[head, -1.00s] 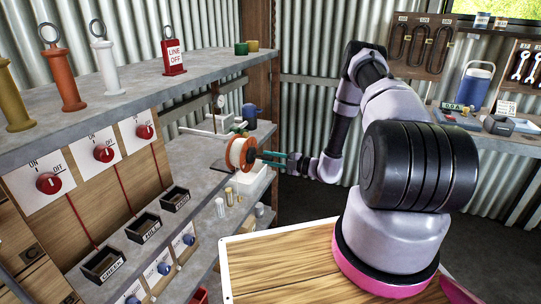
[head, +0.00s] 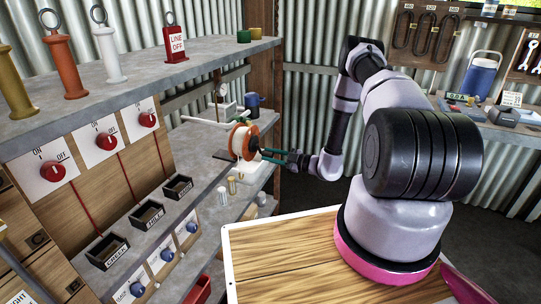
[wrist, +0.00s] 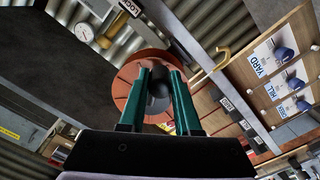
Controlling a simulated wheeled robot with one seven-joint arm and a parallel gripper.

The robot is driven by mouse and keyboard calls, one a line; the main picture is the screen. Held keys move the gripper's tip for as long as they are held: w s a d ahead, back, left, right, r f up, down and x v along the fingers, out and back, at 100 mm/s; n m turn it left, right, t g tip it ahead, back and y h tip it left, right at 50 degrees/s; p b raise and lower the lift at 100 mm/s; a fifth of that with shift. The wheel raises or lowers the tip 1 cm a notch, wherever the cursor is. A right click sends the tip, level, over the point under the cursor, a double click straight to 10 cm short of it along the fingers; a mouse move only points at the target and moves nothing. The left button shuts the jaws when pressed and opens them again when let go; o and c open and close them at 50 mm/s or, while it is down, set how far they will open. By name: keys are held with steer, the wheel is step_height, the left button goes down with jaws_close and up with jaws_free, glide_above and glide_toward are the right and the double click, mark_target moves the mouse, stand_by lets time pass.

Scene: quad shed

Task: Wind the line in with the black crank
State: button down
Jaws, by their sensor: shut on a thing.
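The line reel (head: 236,138), an orange-flanged spool with a white middle, stands on the lower grey shelf in the head view. In the wrist view its orange flange (wrist: 124,88) faces me behind the fingers. The black crank (wrist: 159,88) shows as a dark round knob in front of the flange. My gripper (head: 263,153) reaches in from the right at the reel's side. In the wrist view, my gripper's green fingers (wrist: 160,76) are shut on the crank, one on each side. The crank is hidden by the fingers in the head view.
A dial gauge (head: 220,90) and a blue mug (head: 253,102) stand behind the reel. Small cylinders (head: 232,185) stand in front of it. The upper shelf (head: 140,82) overhangs at left.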

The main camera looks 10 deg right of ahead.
steer(key=shift+d, duration=0.1)
steer(key=c, duration=0.6)
jaws_free()
steer(key=v, duration=1)
steer(key=shift+s+d, duration=0.25)
steer(key=shift+d, duration=0.05)
